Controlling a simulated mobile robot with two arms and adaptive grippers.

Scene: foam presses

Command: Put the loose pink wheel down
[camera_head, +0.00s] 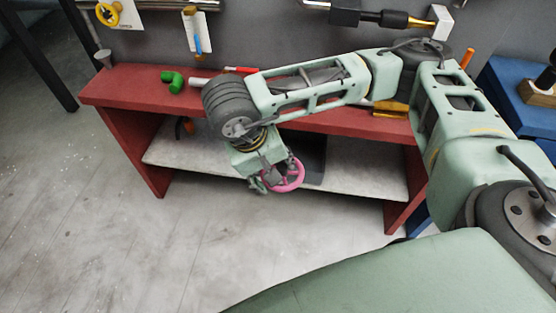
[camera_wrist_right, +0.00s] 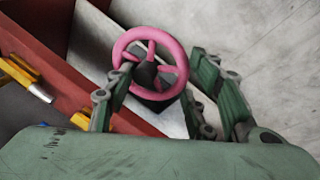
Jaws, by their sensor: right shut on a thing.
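The pink wheel (camera_head: 287,175) is a spoked ring in front of the red bench, over the front of its lower shelf. My right gripper (camera_head: 268,182) is shut on it. In the right wrist view the wheel (camera_wrist_right: 151,62) sits at the ends of the two green fingers of my right gripper (camera_wrist_right: 160,88), with its spokes and hub visible between them. Whether the wheel touches anything below is not clear. My left gripper is not in view.
The red bench (camera_head: 120,90) has a pale lower shelf (camera_head: 350,180) with a dark block (camera_head: 312,160) on it. A blue cabinet (camera_head: 510,85) is at the right. The floor (camera_head: 130,245) in front is clear.

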